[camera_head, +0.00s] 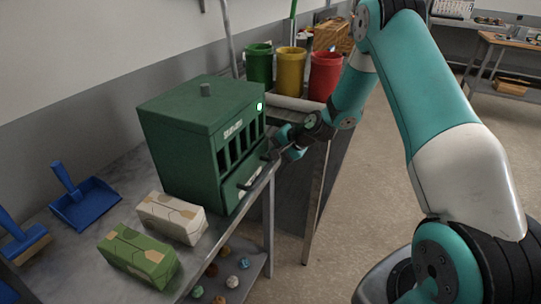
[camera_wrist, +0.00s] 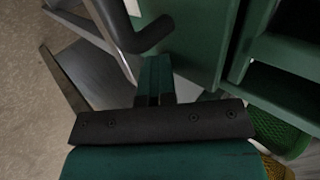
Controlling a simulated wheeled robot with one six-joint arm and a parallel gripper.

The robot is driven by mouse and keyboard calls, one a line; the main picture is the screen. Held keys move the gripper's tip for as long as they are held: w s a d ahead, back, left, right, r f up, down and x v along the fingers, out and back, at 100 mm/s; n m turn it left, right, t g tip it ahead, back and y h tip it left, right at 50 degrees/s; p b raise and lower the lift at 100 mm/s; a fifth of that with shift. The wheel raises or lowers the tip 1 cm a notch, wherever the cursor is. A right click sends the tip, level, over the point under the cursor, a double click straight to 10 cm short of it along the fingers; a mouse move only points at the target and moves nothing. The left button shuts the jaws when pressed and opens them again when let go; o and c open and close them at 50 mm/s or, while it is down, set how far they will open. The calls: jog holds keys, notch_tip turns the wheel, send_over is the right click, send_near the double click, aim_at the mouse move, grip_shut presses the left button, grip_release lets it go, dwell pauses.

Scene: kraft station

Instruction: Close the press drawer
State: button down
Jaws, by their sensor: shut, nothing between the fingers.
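The green press (camera_head: 188,150) stands on the grey metal bench, its slotted front facing right. Its drawer (camera_head: 232,195) is low on that front, with a dark handle, and seems to stand out a little from the body; how far is hard to tell. My gripper (camera_head: 272,155) is beside the front's far end, near the drawer. In the wrist view my gripper (camera_wrist: 154,75) is shut and empty, its fingers close to a dark curved bar (camera_wrist: 150,38) and a green panel (camera_wrist: 195,35), probably the drawer's handle and front. Whether they touch cannot be told.
A blue dustpan (camera_head: 86,203) lies farther left. Green (camera_head: 259,66), yellow (camera_head: 291,70) and red (camera_head: 325,75) bins stand behind. Open floor lies right of the bench.

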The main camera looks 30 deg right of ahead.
jog(key=shift+w+a+r, duration=0.1)
jog(key=shift+w+a, duration=0.1)
jog(key=shift+w, duration=0.05)
